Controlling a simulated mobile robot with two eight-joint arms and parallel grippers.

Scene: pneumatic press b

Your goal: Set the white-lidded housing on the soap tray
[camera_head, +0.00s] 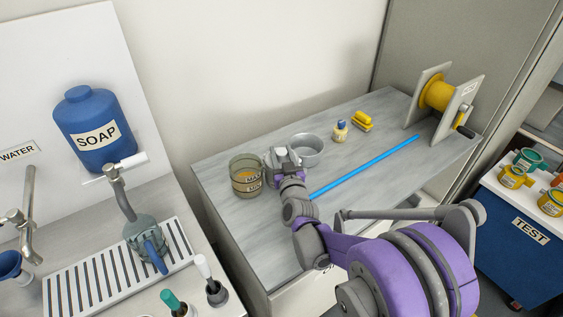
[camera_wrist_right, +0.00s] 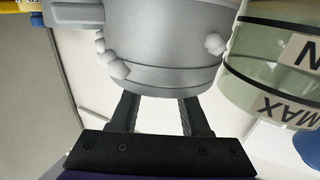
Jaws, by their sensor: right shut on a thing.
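My right gripper (camera_head: 285,168) is at the back of the grey bench, between the measuring cup and a metal bowl. In the right wrist view the right gripper (camera_wrist_right: 158,112) is shut on a round grey housing (camera_wrist_right: 155,50) with small lugs and a band. The housing (camera_head: 283,155) shows small in the head view; its white lid is not clear in either view. The soap tray (camera_head: 75,283) is the slotted white tray at the left, under the blue soap bottle (camera_head: 88,122). A grey-green housing with a blue lever (camera_head: 146,238) stands on it beneath the soap tap. My left gripper is not seen.
The measuring cup (camera_head: 246,177) stands close to the held housing. The tray's left front is clear.

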